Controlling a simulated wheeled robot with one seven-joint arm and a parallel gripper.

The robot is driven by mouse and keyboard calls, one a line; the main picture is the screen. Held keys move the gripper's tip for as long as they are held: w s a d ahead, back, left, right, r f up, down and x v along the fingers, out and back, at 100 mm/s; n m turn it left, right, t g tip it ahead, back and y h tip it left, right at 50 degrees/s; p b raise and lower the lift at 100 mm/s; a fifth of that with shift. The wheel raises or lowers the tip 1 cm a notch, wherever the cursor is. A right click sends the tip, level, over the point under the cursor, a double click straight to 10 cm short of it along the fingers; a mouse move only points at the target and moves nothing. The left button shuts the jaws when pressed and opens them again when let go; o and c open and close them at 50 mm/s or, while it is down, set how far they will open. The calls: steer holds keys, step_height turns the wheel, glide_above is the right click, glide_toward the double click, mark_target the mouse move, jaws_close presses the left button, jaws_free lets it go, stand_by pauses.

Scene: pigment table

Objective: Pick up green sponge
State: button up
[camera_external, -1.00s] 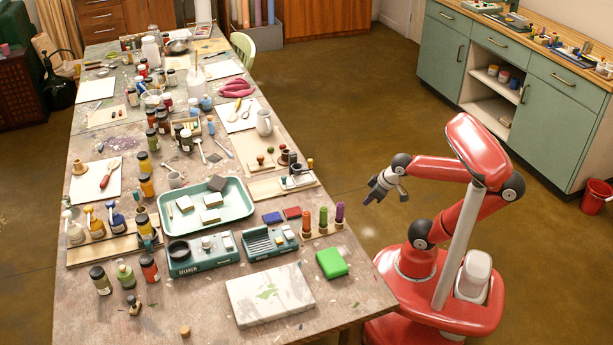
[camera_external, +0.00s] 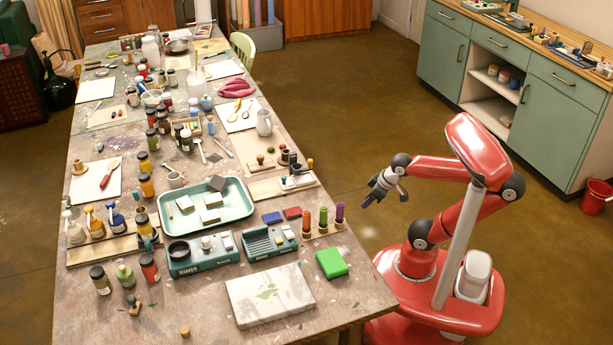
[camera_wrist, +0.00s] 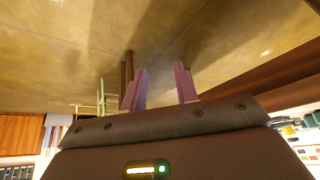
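The green sponge (camera_external: 332,263) lies on the right front part of the table, near its right edge. My gripper (camera_external: 371,199) is in the air beyond the table's right edge, away from the sponge and farther back. In the wrist view the two fingers (camera_wrist: 160,88) stand apart with nothing between them. The sponge does not show in the wrist view.
A pale paint-stained block (camera_external: 270,296) lies left of the sponge. Behind it stand colored tubes in a wooden rack (camera_external: 322,230) and a teal box (camera_external: 270,242). The table's front right corner (camera_external: 365,298) is clear.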

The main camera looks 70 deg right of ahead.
steer(key=o, duration=1.5)
step_height(320, 180, up, 20)
steer(key=n+g+y, duration=0.2)
steer(key=n+y, duration=0.1)
steer(key=n, duration=0.6)
glide_above(333, 259)
steer(key=s+d, duration=0.2)
steer(key=shift+g, duration=0.3)
steer(key=f, duration=0.4)
steer(key=shift+s+a+f+b, duration=0.15)
steer(key=shift+a+f+b, duration=0.1)
steer(key=shift+f+b, duration=0.1)
steer(key=shift+d+b+x, duration=0.15)
steer(key=shift+x, duration=1.95)
steer(key=shift+d+b+x, duration=0.1)
steer(key=shift+b+x, duration=0.05)
steer(key=shift+x, duration=1.95)
